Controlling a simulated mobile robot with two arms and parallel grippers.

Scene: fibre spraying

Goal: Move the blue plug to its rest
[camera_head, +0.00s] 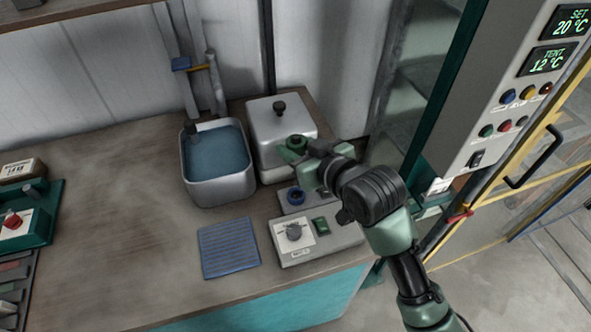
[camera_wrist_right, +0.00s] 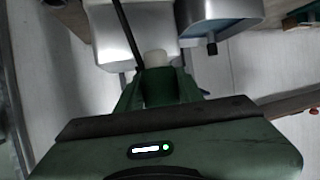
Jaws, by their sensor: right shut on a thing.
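A dark cable or rod (camera_wrist_right: 130,38) runs down to the fingers. I cannot make out a separate blue plug or its rest with certainty. My left gripper is not in view.
The lidded box (camera_head: 265,125) and a water-filled basin (camera_head: 190,181) stand behind. A control box (camera_head: 330,240) and blue ribbed mat (camera_head: 229,248) lie near the front edge. A tall cabinet (camera_head: 495,85) is at right. The bench (camera_head: 110,215) is clear at left centre.

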